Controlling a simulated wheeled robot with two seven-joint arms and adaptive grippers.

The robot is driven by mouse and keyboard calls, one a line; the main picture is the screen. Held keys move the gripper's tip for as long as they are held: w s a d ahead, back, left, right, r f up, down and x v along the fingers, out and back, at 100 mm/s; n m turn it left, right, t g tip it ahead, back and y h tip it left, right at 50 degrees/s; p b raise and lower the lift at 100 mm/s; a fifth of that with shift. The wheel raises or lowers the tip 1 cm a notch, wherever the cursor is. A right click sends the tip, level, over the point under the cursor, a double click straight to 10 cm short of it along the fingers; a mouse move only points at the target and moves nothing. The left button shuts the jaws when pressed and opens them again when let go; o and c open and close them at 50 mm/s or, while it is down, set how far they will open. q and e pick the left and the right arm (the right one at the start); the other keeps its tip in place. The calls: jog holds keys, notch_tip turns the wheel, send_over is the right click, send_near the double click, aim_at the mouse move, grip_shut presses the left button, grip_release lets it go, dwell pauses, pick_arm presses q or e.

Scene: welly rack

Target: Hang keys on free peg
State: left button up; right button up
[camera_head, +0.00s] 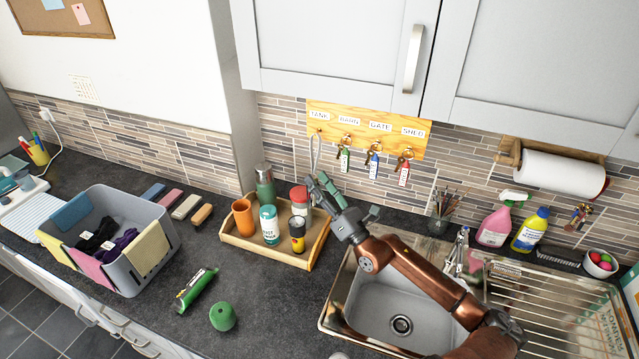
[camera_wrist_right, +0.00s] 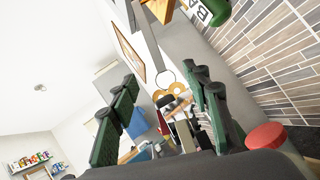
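A wooden key board (camera_head: 350,115) on the tiled wall has pegs labelled TANK, BARN, GATE and SHED. Keys with a green tag (camera_head: 345,159), a blue tag (camera_head: 373,165) and a white-red tag (camera_head: 404,172) hang under BARN, GATE and SHED. A thin pale loop (camera_head: 316,150) stands below TANK, its top near that peg; I cannot tell whether it is over it. My right gripper (camera_head: 324,187) is just below the loop. In the right wrist view its fingers are apart, with a ring (camera_wrist_right: 165,77) and gold key pieces (camera_wrist_right: 172,101) showing between them. My left gripper is not in view.
The sink (camera_head: 385,315) lies under my right arm. A grey crate (camera_head: 128,278) stands left. Dark counter between is partly clear.

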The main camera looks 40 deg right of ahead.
jog(key=shift+o, duration=1.3)
jog(key=shift+f, duration=0.1)
jog(key=shift+s+f, duration=0.15)
jog(key=shift+s, duration=0.15)
jog(key=v, duration=1.1)
jog(key=shift+s, duration=0.2)
